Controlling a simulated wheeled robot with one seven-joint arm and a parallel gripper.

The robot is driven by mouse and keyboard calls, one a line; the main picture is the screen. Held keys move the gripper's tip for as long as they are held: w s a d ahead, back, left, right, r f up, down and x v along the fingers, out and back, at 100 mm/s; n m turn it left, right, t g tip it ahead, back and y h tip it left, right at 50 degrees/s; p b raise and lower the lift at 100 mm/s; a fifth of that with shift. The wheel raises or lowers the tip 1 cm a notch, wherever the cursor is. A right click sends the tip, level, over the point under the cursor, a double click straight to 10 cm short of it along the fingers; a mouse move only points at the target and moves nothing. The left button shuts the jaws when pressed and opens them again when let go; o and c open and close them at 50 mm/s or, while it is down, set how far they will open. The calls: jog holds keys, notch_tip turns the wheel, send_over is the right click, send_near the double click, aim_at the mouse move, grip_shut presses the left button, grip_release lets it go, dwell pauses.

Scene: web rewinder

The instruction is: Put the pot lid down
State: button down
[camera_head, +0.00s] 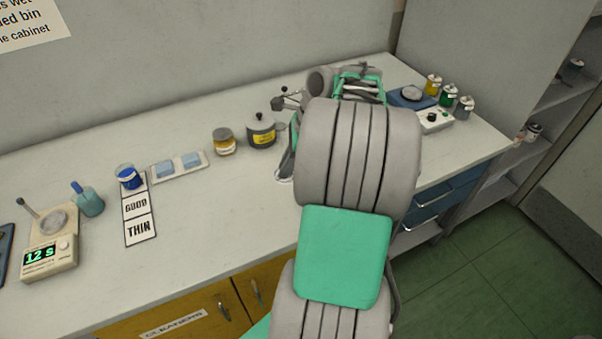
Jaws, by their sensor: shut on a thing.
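A grey pot (262,136) with a yellow label stands on the bench, just left of my arm. A dark knob (259,116) shows on its top, and the pot looks covered, though at this size I cannot be sure that its lid is on it. My large grey and green arm rises through the middle of the picture and hides what is behind it.
Small colored jars (448,96) stand right.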

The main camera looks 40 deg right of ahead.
jog(key=w+d+f, duration=0.1)
jog(key=d+f, duration=0.2)
jog(key=w+d+f, duration=0.2)
jog(key=d+f, duration=0.1)
jog(key=d, duration=0.1)
jog(key=w+d+f, duration=0.2)
jog(key=d+f, duration=0.1)
jog(key=shift+d, duration=0.15)
notch_tip(320, 180, down, 3)
jog(key=shift+r, duration=0.15)
jog(key=shift+f, duration=0.2)
jog(key=c, duration=1.4)
grip_release()
jog(key=shift+r, duration=0.1)
